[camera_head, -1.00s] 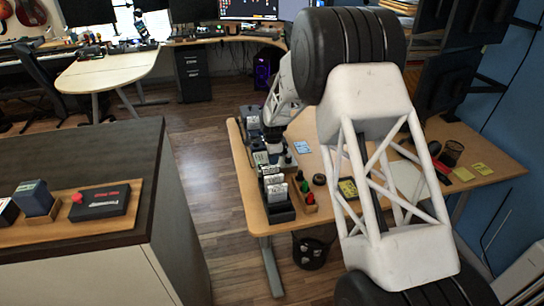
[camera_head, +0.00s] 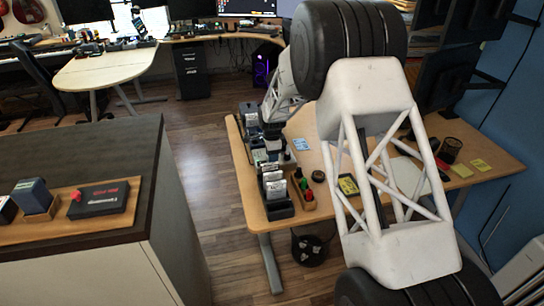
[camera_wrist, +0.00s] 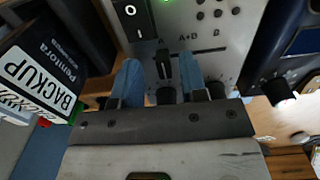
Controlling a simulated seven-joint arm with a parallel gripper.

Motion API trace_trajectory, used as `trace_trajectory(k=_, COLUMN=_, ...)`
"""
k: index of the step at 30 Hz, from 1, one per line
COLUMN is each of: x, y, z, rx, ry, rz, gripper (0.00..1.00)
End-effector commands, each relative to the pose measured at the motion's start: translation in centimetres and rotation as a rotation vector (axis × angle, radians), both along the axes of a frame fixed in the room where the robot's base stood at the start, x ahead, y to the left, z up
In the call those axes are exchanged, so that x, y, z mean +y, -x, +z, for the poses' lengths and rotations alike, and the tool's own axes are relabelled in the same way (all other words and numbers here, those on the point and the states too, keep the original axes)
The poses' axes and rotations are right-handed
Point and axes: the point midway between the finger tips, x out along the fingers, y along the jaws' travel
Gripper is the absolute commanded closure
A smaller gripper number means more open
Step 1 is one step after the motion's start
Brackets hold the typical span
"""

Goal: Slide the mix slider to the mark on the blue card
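In the head view my gripper (camera_head: 272,130) is small, above the devices at the desk's left edge. A light blue card (camera_head: 301,144) lies on the desk; its writing is too small to read.
A black rocker switch (camera_wrist: 133,18) sits left of the slot. A box labelled BACKUP (camera_wrist: 40,70) stands close at the left, and a dark blue device (camera_wrist: 305,40) at the right. Yellow notes (camera_head: 461,170) lie on the desk (camera_head: 500,178) at right.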

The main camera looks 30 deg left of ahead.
Motion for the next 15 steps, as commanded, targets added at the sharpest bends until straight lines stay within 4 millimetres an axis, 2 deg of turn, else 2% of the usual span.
trace_trajectory(k=15, x=0.0, y=0.0, z=5.7, rx=-0.001, ry=-0.001, rz=0.000, gripper=0.61)
